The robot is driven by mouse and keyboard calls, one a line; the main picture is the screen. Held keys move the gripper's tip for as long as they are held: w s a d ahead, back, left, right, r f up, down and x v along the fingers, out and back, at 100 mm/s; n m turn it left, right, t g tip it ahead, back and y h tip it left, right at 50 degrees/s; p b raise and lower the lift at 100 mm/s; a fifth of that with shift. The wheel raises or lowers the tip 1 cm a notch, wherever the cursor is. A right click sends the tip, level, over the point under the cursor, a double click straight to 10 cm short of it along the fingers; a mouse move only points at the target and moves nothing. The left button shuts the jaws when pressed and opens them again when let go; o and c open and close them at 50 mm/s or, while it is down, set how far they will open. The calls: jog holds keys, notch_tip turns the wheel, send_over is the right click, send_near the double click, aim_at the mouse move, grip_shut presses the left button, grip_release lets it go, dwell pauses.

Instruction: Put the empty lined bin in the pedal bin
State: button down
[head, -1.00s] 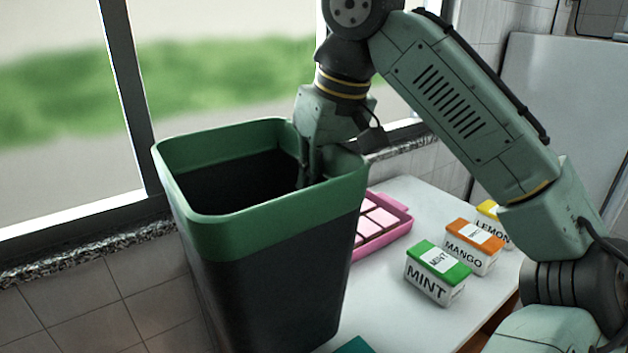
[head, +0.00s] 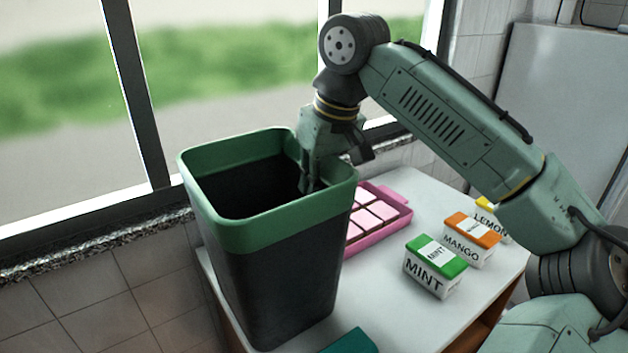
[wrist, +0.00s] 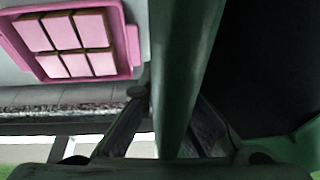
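The lined bin (head: 275,290) is a tall dark tub with a green liner band (head: 280,232) folded over its rim. It stands almost upright in the head view and looks empty, though its floor is hidden. Its base overlaps the table; I cannot tell if it touches. My gripper (head: 308,188) reaches down at the bin's back-right rim, one finger inside. In the wrist view the green rim (wrist: 183,75) runs between the two fingers, which close on it from both sides. I see no thing that I can tell to be the pedal bin.
The white table (head: 385,290) holds a pink tray (head: 398,214) of pink squares and MINT (head: 434,280), MANGO (head: 468,252) and LEMON (head: 492,222) boxes. A teal thing (head: 352,342) shows at the bottom edge. A window and sill (head: 90,240) lie behind.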

jog(key=shift+f, duration=0.15)
jog(key=shift+f, duration=0.1)
jog(key=c, duration=1.8)
grip_release()
